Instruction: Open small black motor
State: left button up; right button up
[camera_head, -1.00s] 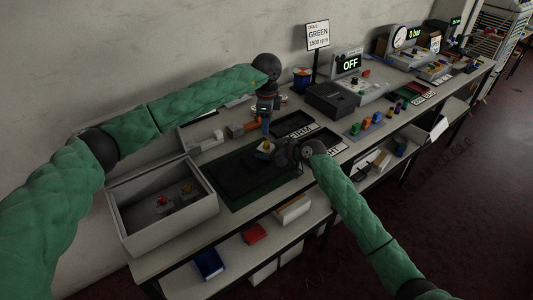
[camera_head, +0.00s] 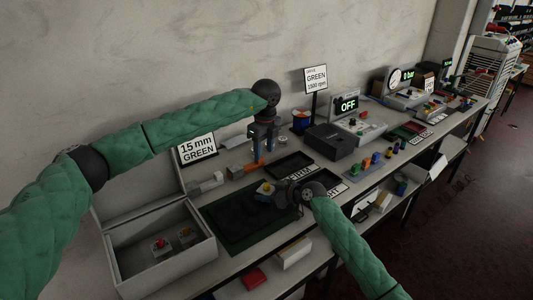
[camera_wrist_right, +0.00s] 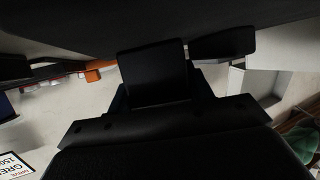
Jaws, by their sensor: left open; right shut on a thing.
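My right gripper (camera_head: 284,192) is over the dark green mat (camera_head: 227,240), shut on a small dark thing that seems to be the small black motor. A yellow part (camera_head: 266,187) shows beside its fingers. The motor's outline merges with the black gripper and the dark shape on the mat. The right wrist view is mostly filled by black surfaces, with a black block (camera_wrist_right: 155,75) at its middle. My left gripper (camera_head: 264,159) is open and empty, pointing down above and behind the yellow part, apart from it.
An orange-ended tool (camera_head: 243,170) lies behind the mat. Two black labelled trays (camera_head: 293,169) lie right of the mat. A black box (camera_head: 330,140) and a unit reading OFF (camera_head: 348,104) stand further right.

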aim_at(266, 184)
pick_arm(q)
jog(key=shift+s+d+f+m, duration=0.2)
jog(key=shift+f+m, duration=1.95)
jog(key=shift+m, duration=2.05)
jog(key=shift+s+d+f+m, duration=0.1)
jog(key=shift+s+f+m, duration=0.15)
jog(key=shift+f+m, duration=2.95)
jog(key=shift+s+d+f+m, duration=0.15)
jog(key=shift+f+m, duration=0.95)
jog(key=shift+m, duration=4.1)
grip_shut()
jog(key=shift+r, duration=0.65)
jog(key=shift+r, duration=0.35)
